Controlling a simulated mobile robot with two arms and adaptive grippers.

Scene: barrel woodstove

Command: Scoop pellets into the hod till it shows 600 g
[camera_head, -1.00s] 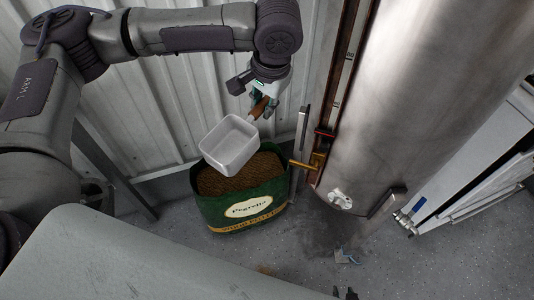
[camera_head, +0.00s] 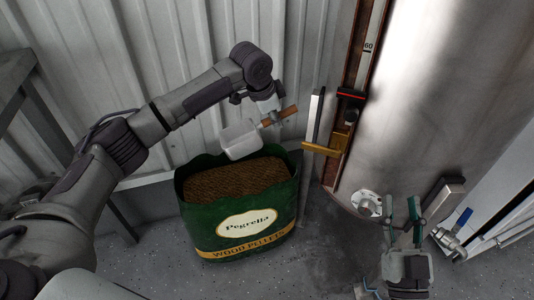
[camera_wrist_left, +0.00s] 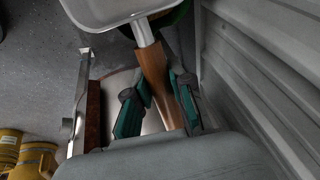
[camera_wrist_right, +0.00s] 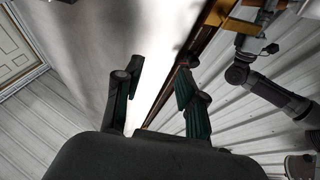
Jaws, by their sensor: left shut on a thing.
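My left gripper (camera_head: 272,119) is shut on the wooden handle of a pale scoop (camera_head: 240,142). The scoop hangs just above the back rim of the green pellet bag (camera_head: 247,224), against the ribbed wall. The handle (camera_wrist_left: 152,75) lies between the left fingers in the left wrist view. Brown pellets (camera_head: 232,179) fill the open bag to near its rim. Whether the scoop holds pellets is unclear. My right gripper (camera_head: 403,210) is open and empty in front of the metal cylinder. No hod can be made out.
The big metal cylinder (camera_head: 430,90) stands at the right. Beside it is an upright scale (camera_head: 365,50) with a red marker and a brass bracket (camera_head: 322,148). A blue-handled valve (camera_head: 458,230) is at the lower right. Yellow cylinders (camera_wrist_left: 30,155) show in the left wrist view.

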